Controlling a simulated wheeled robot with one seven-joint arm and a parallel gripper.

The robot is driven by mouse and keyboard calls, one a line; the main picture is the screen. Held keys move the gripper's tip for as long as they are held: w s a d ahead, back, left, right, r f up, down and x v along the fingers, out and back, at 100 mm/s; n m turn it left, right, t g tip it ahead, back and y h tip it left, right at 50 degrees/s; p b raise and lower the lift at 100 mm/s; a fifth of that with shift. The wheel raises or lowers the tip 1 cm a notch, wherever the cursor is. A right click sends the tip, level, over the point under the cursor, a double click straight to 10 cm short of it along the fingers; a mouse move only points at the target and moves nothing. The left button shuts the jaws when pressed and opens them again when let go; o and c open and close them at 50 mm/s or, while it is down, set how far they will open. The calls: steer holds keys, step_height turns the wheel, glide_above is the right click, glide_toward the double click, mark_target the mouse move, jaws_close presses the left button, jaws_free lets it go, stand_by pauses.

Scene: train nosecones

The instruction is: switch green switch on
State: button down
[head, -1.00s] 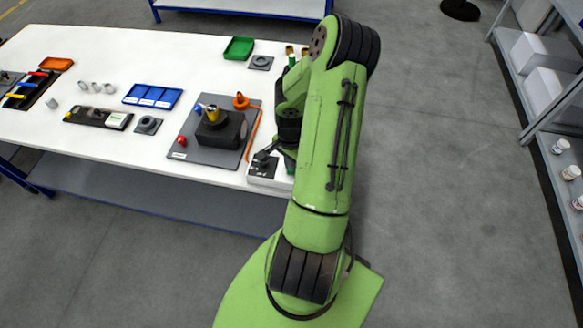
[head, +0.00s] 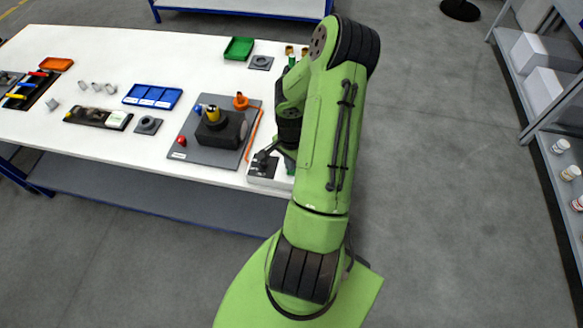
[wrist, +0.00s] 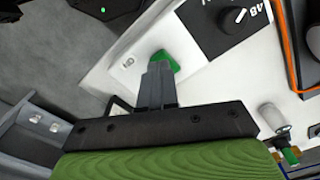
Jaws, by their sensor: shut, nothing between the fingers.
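The green switch (wrist: 166,60) shows in the wrist view, a small green piece on a white surface with a printed mark beside it. My gripper (wrist: 158,68) is shut and empty, and its fingertips are right at the green switch, overlapping its near side. I cannot tell whether they touch it. In the head view, my arm reaches to the table's front right corner and largely hides the gripper and the switch.
A black panel with a dial (wrist: 232,20) lies close to the switch in the wrist view. In the head view, a grey board (head: 195,152) with a dark device (head: 222,132) and an orange cable (head: 254,132) lies left of my arm. A blue tray (head: 152,96) is farther left.

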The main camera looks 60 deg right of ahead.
steer(key=shift+f+b, duration=0.8)
steer(key=shift+f, duration=0.15)
stand_by(0.5)
steer(key=shift+r, duration=0.1)
step_height(320, 180, up, 7)
steer(key=p, duration=0.5)
stand_by(0.5)
